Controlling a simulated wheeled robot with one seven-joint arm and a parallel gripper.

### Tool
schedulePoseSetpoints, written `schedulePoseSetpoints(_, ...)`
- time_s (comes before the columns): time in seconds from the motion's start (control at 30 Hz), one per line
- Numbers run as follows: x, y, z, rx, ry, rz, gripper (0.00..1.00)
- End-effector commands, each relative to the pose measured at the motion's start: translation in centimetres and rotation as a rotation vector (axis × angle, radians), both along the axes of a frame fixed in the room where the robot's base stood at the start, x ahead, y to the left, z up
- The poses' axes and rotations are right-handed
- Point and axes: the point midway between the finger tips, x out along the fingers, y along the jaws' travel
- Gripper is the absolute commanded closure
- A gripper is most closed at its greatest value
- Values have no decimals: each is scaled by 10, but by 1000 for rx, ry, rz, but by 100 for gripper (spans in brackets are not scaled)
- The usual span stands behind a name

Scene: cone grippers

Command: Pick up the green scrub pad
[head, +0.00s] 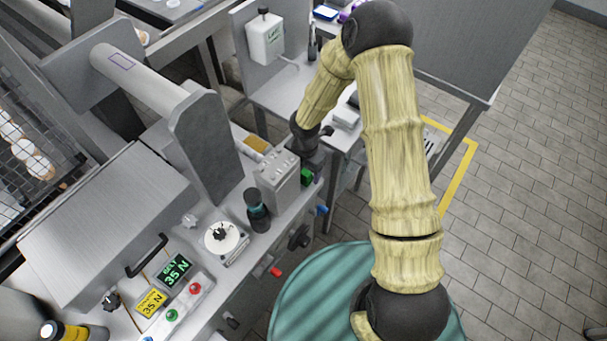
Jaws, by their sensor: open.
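A small green block (306,177), which looks like the scrub pad, shows at the right end of the machine bench, beside a grey box. Only a small part of it can be seen. My gripper (310,163) is open and points down right at it, just above or around it. My dark wrist hides part of this spot, and I cannot tell whether the fingers touch the pad.
The grey box (279,182) with knobs stands close on the left of my gripper. A dark jar (257,210) and a round white dial (222,237) are nearer. A white bottle (265,38) hangs on a panel behind. Tiled floor (530,190) lies open at right.

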Motion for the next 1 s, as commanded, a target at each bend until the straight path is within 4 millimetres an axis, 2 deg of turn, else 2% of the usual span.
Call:
schedulePoseSetpoints(0.5,0,0,-1,0,0,1,35)
schedulePoseSetpoints(0.53,0,0,-1,0,0,1,36)
schedulePoseSetpoints(0.77,0,0,-1,0,0,1,82)
schedulePoseSetpoints(0.83,0,0,-1,0,0,1,82)
schedulePoseSetpoints(0.87,0,0,-1,0,0,1,86)
schedulePoseSetpoints(1.0,0,0,-1,0,-1,1,86)
